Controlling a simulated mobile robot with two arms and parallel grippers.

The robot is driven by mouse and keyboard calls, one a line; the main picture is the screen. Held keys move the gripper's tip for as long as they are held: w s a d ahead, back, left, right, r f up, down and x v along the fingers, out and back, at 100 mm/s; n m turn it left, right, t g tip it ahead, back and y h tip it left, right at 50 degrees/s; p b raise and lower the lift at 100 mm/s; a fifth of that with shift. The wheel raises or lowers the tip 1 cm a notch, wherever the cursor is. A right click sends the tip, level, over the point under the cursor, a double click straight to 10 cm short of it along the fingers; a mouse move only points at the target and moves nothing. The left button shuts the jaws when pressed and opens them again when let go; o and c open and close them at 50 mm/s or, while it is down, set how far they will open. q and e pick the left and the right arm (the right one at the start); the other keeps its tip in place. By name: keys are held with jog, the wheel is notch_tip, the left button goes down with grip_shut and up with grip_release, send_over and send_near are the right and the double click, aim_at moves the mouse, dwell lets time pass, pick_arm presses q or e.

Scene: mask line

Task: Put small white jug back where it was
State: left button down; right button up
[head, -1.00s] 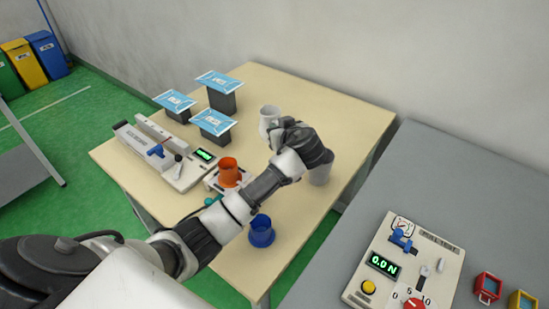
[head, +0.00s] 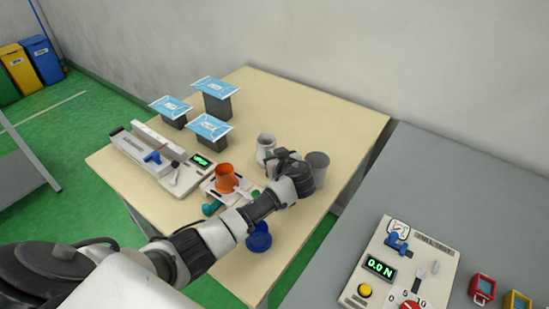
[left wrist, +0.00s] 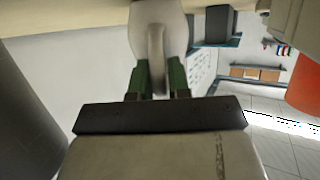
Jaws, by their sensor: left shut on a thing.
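The small white jug (head: 265,145) is at the right half of the wooden table, left of my left gripper (head: 277,158). In the left wrist view the jug (left wrist: 158,25) is at the top, its handle between the green fingertips of my left gripper (left wrist: 158,80). The gripper is shut on that handle. The jug looks upright; its lower part is partly hidden in the head view, and I cannot tell whether its base touches the table. My right gripper is not in view.
A grey cup (head: 320,162) stands close to the right of my gripper. An orange cup (head: 226,178) is to the left on a small white device, and a blue cup (head: 259,240) is in front, partly behind my arm. Blue-topped stands (head: 209,128) are farther back.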

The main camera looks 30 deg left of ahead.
pick_arm(q)
jog(key=c, duration=1.1)
grip_release()
jog(key=shift+f, duration=0.1)
jog(key=shift+d, duration=0.15)
jog(key=b+v, duration=0.2)
jog(key=v, duration=0.8)
jog(key=shift+s+d+r, duration=0.1)
jog(key=shift+d+r, duration=0.15)
